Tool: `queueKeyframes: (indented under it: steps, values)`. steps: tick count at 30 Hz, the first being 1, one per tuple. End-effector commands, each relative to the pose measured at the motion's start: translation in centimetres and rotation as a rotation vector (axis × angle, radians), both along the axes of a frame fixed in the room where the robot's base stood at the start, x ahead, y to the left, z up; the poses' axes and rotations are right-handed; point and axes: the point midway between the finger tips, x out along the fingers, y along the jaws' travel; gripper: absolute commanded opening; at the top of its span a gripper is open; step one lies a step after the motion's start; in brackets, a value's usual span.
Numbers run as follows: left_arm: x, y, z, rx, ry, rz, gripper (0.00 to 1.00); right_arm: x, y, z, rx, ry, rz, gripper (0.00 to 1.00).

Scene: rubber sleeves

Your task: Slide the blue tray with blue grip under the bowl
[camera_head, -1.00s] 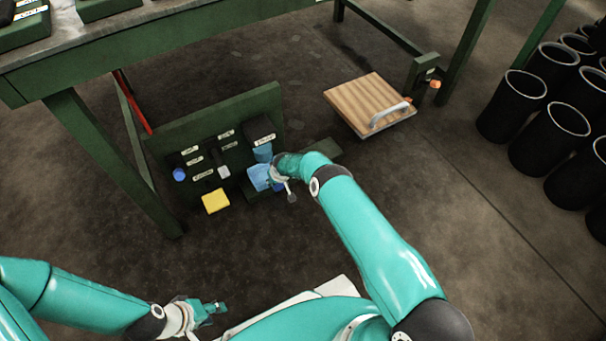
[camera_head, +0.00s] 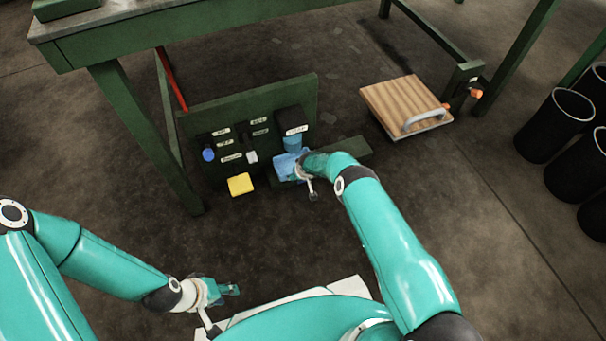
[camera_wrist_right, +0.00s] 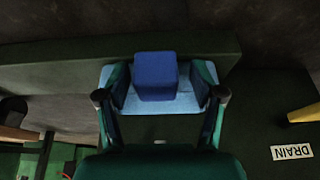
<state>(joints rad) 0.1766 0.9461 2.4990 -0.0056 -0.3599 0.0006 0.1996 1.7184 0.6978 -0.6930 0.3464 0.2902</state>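The light blue tray (camera_head: 284,165) is low at the green panel, below a black box. It also shows in the right wrist view (camera_wrist_right: 157,104), with its dark blue block grip (camera_wrist_right: 155,76) standing on it. My right gripper (camera_head: 303,170) is at the tray. In the wrist view its open fingers (camera_wrist_right: 160,90) stand on either side of the grip, with gaps showing on both sides. My left gripper (camera_head: 228,289) is empty at the lower left, away from the tray; its finger opening is unclear. I cannot make out a bowl for certain; a blue cylinder (camera_head: 293,142) shows under the black box.
The green panel (camera_head: 250,100) carries several labelled parts, a blue knob (camera_head: 208,155) and a yellow block (camera_head: 241,184). A green beam (camera_head: 350,151) lies right of the tray. A wooden board with a handle (camera_head: 403,103) and black bins (camera_head: 557,122) are farther right.

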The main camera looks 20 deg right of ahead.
Motion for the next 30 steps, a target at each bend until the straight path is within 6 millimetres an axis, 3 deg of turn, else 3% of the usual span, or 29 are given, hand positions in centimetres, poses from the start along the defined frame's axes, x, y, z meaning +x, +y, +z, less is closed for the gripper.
queueKeyframes:
  steps: [11,30]
  values:
    - [0.0,0.0,0.1,0.000,0.000,0.000,0.40,-0.4,-0.1,2.0,-0.004,-0.002,0.000,0.67]
    - [0.0,0.0,0.1,0.000,0.000,0.000,0.40,-4.0,-0.2,10.1,0.000,0.001,0.001,0.67]
